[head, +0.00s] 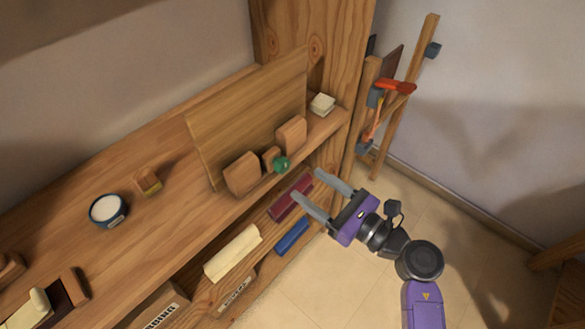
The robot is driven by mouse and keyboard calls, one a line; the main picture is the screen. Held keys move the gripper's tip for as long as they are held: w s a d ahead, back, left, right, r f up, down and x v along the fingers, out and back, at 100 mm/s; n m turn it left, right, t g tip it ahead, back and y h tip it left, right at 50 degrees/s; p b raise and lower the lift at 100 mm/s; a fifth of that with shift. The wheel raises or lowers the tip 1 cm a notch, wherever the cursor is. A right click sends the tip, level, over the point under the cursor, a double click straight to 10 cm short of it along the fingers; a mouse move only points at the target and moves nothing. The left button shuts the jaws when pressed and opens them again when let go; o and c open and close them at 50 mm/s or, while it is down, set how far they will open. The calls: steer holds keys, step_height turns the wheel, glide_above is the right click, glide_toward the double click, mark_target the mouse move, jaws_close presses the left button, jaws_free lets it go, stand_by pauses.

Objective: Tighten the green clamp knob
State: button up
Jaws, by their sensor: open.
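The green clamp knob (281,164) sits on the front side of a small wooden clamp block (268,157), between two larger wooden blocks (242,173) at the foot of an upright wooden board (250,115). My gripper (308,184) is open and empty. Its two grey fingers point up and left toward the knob, apart from it, in front of the shelf edge. The knob appears just beyond the fingertips; I cannot tell the exact depth gap. No wrist view is given.
The wooden bench (185,205) holds a blue-rimmed jar (108,210), a small block (148,181) and a cream stack (322,104). The lower shelf holds a cream roll (232,252), a maroon item (291,197) and a blue item (292,236). A tool rack (375,110) stands right.

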mark_target(286, 168)
steer(key=x, duration=0.7)
steer(key=shift+s, duration=0.1)
jaws_close()
steer(key=shift+p, duration=0.35)
